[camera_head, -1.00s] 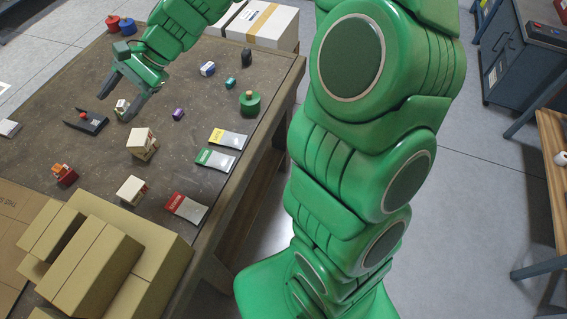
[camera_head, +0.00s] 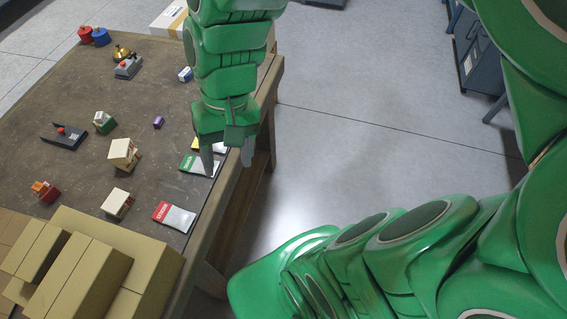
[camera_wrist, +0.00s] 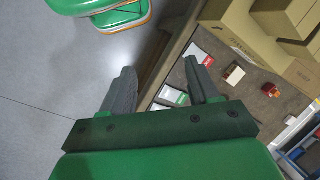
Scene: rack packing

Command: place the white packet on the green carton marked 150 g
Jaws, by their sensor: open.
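Three flat whitish packets lie near the table's right edge: one with a red end (camera_head: 174,217), one with a green end (camera_head: 199,165) and one with a yellow end (camera_head: 219,146), partly hidden by my gripper. I cannot tell which is the task's white packet. A small green and white carton (camera_head: 104,122) stands left of them; its marking is too small to read. My gripper (camera_head: 228,160) points down, open and empty, over the table edge beside the green-ended packet. In the wrist view, the green-ended packet (camera_wrist: 174,96) lies by the right finger of my gripper (camera_wrist: 160,66).
Cream boxes (camera_head: 123,154) (camera_head: 117,203) stand left of the packets. An orange-red box (camera_head: 45,191), a dark tray (camera_head: 64,136) and a purple block (camera_head: 158,122) are farther left or back. Large brown cartons (camera_head: 80,285) fill the front.

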